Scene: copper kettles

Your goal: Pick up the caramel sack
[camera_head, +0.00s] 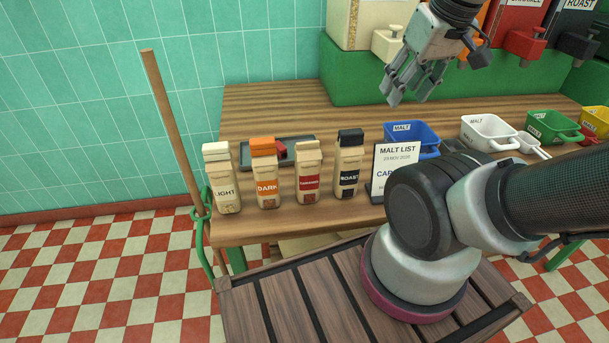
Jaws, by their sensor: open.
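The caramel sack (308,173) is a tan paper bag with a folded top and a red label. It stands upright third from the left in a row near the table's front edge. The dark sack (265,172) with an orange top stands to its left, and the roast sack (348,163) with a black top to its right. My gripper (405,92) is open and empty. It hangs in the air above the back of the table, up and to the right of the caramel sack and well apart from it.
The light sack (221,178) stands at the row's left end. A dark tray (249,154) with a red item lies behind. A malt list sign (393,160) stands right of the roast sack. Blue (412,134), white (488,131) and green (553,127) bins line the right.

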